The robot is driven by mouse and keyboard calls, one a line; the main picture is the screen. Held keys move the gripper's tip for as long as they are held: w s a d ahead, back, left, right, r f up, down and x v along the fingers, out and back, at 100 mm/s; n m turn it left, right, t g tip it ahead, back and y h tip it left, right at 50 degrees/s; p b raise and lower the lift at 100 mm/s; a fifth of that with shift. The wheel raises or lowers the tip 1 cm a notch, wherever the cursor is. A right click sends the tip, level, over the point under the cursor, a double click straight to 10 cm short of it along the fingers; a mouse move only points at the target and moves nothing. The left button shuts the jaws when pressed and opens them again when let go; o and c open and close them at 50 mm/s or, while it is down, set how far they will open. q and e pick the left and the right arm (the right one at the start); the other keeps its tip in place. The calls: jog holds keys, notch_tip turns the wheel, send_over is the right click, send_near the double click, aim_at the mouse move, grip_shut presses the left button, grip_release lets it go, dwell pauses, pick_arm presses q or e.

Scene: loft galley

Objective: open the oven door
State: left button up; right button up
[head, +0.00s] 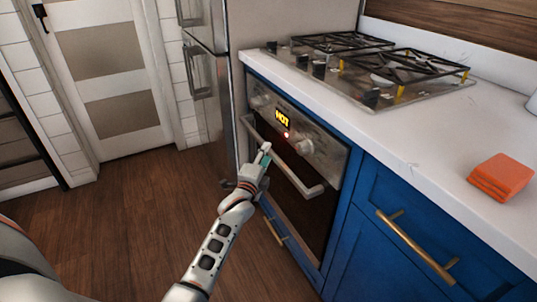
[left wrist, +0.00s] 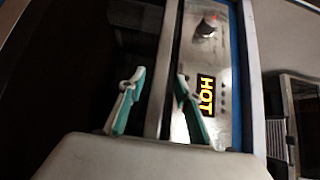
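The oven door (head: 306,206) is dark with a silver frame and is shut. Its pale handle (head: 298,174) is a bar across the top of the door. My left gripper (head: 265,153) is at the left half of the handle. In the left wrist view its two teal-lined fingers (left wrist: 160,92) are apart, with the handle (left wrist: 168,68) running between them. A gap shows beside the left finger; I cannot tell whether the right finger touches the bar. My right gripper is in neither view.
The oven's lit display (head: 282,118) reads HOT, with knobs beside it. A gas cooktop (head: 352,84) sits above on the white counter (head: 419,148). Blue drawers (head: 383,242) adjoin on the right, a steel fridge (head: 214,120) on the left. The wooden floor (head: 120,215) in front is clear.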

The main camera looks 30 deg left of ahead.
pick_arm(q)
jog(key=shift+x, duration=0.85)
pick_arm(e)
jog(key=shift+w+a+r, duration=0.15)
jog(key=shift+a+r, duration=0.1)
